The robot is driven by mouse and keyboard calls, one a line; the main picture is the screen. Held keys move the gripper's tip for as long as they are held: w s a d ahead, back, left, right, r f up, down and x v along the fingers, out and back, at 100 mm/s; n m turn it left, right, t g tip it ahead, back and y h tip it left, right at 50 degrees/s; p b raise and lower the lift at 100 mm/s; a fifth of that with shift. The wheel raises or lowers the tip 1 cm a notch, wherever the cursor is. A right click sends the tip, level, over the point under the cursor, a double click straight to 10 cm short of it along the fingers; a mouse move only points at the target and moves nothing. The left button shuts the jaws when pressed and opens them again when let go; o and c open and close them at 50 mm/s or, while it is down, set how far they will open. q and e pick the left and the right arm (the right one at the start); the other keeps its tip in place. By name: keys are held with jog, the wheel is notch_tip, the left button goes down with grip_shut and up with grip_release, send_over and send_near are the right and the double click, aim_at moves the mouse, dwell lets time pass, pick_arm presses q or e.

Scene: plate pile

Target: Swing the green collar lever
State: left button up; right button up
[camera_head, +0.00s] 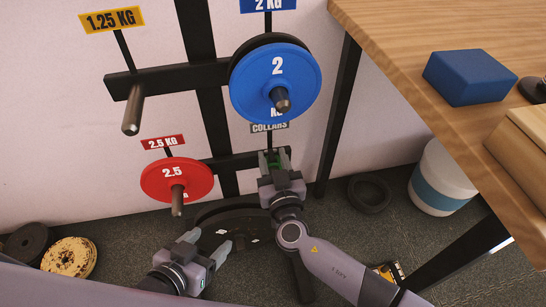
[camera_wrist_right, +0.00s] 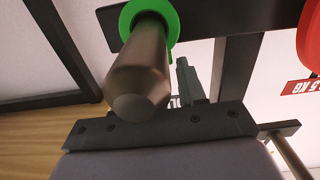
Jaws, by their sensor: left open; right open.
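The green collar (camera_head: 284,157) sits on the lower rack's right peg, under the collars sign, mostly hidden behind my right gripper (camera_head: 275,160). In the right wrist view the collar (camera_wrist_right: 173,28) is a green ring around the grey peg (camera_wrist_right: 138,75). A small green part, possibly its lever, shows at the ring's edge beside my gripper finger. My right gripper is open at the collar; one finger is visible and the peg hides the other side. I cannot tell whether it touches the lever. My left gripper (camera_head: 208,244) is open and empty, low near the floor.
A blue plate (camera_head: 260,80) hangs above the collar, a red plate (camera_head: 160,180) to its left. An empty peg (camera_head: 132,110) is upper left. A wooden table (camera_head: 430,30) with a blue block (camera_head: 470,77) is right. A white-blue bucket (camera_head: 438,180) and loose plates (camera_head: 70,257) stand on the floor.

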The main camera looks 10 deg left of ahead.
pick_arm(q)
jog(key=shift+w+r, duration=0.15)
jog(key=shift+r, duration=0.05)
pick_arm(e)
jog(key=shift+w+a, duration=0.1)
jog(key=shift+w, duration=0.25)
pick_arm(q)
jog(key=shift+d, duration=0.1)
pick_arm(e)
jog(key=c, duration=0.7)
jog(key=shift+r+g+p, duration=0.2)
jog(key=shift+g+p, duration=0.2)
jog(key=shift+p, duration=0.35)
jog(key=shift+w+g+p, duration=0.1)
jog(key=shift+g+p, duration=0.2)
jog(key=shift+p, duration=0.05)
jog(key=shift+f, duration=0.15)
pick_arm(q)
jog(key=shift+s+a+f+y, duration=0.15)
jog(key=shift+a, duration=0.3)
jog(key=shift+s+a+f+y, duration=0.15)
jog(key=shift+a, duration=0.25)
jog(key=shift+d, duration=0.1)
pick_arm(e)
jog(key=o, duration=0.7)
